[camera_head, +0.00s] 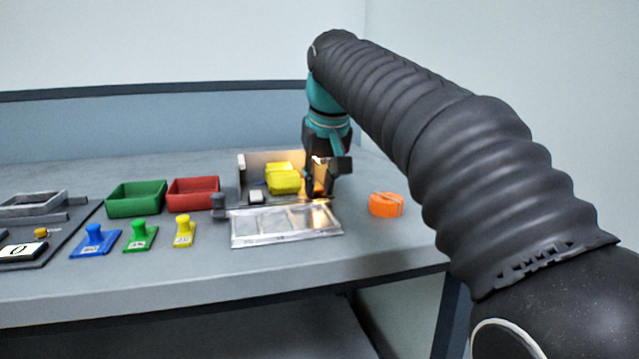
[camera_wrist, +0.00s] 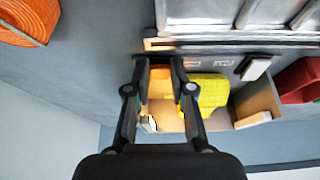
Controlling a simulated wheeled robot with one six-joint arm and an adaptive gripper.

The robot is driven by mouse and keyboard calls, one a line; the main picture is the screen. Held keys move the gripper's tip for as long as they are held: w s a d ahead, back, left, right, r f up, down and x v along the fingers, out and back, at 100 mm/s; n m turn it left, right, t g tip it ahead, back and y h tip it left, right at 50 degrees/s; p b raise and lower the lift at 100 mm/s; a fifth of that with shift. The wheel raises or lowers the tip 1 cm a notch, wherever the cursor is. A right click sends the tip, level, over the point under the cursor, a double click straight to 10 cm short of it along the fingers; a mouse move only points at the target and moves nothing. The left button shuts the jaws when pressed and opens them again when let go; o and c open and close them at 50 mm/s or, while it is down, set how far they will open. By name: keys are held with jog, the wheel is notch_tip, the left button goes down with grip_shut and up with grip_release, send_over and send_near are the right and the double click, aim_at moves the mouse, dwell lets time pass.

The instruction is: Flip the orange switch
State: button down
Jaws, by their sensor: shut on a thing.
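An open box (camera_head: 243,185) stands on the table with its clear-windowed lid (camera_head: 285,224) laid down in front. My gripper (camera_head: 318,192) reaches down at the box's right end. In the wrist view my gripper (camera_wrist: 159,62) has its fingertips close together at the box's front edge. An orange piece, which looks like the orange switch (camera_wrist: 160,76), shows between the fingers, and the gripper is shut on it. The fingers hide most of it, so I cannot tell which way it is set. Bright warm light fills that end of the box.
A yellow block (camera_head: 284,180) lies in the box, which also shows in the wrist view (camera_wrist: 208,92). An orange roll (camera_head: 386,205) lies to the right. Red (camera_head: 193,192) and green (camera_head: 136,199) trays and several coloured knobbed pieces stand left.

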jog(key=shift+s+f+t+b, duration=0.15)
jog(key=shift+f+t+b, duration=0.15)
jog(key=shift+t+b, duration=0.35)
jog(key=shift+r, duration=0.2)
jog(key=c, duration=1)
grip_release()
jog(key=v, duration=1.2)
jog(key=shift+d, duration=0.25)
